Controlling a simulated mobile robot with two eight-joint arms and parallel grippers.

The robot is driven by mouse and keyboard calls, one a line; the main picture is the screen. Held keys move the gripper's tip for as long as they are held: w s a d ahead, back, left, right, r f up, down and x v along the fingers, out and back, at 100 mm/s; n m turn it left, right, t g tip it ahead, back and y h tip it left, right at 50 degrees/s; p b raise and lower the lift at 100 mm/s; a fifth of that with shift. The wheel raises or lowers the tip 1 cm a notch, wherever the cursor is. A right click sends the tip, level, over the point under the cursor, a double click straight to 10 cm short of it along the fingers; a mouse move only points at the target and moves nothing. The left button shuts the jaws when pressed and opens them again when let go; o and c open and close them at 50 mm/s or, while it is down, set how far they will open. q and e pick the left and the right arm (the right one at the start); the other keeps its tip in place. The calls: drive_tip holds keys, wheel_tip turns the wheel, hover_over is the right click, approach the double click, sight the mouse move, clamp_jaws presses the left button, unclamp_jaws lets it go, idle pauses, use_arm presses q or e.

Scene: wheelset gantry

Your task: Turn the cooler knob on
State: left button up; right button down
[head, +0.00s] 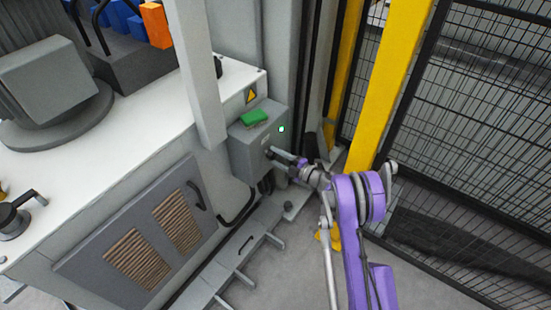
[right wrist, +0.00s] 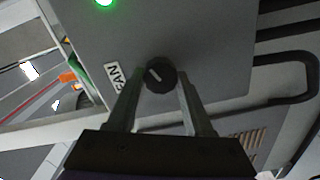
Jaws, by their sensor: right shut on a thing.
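A grey control box (head: 243,150) is fixed to the corner of the white-topped machine in the head view. In the right wrist view its face bears a black round knob (right wrist: 160,75) with a pale pointer line, beside a label (right wrist: 115,76) reading FAN. A lamp (right wrist: 104,2) glows green at the top of that view, and it also shows in the head view (head: 281,129). My right gripper (head: 271,152) reaches the box face from the right. In the wrist view its two fingers (right wrist: 160,82) are shut on the knob, one at each side. My left gripper is not in view.
A green object (head: 254,117) lies on top of the box, below a yellow warning sign (head: 250,96). A grey post (head: 196,70) stands left of the box. A yellow post (head: 392,80) and black mesh fence (head: 480,110) stand right. Floor is visible below.

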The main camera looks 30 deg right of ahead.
drive_tip(key=m, duration=0.4)
drive_tip(key=shift+m, duration=0.7)
drive_tip(key=shift+c, duration=1.4)
unclamp_jaws()
drive_tip(key=p+v, duration=0.1)
drive_tip(key=v, duration=0.9)
drive_tip(key=shift+s+d, duration=0.25)
drive_tip(key=shift+s, duration=0.1)
drive_tip(key=shift+r, duration=0.15)
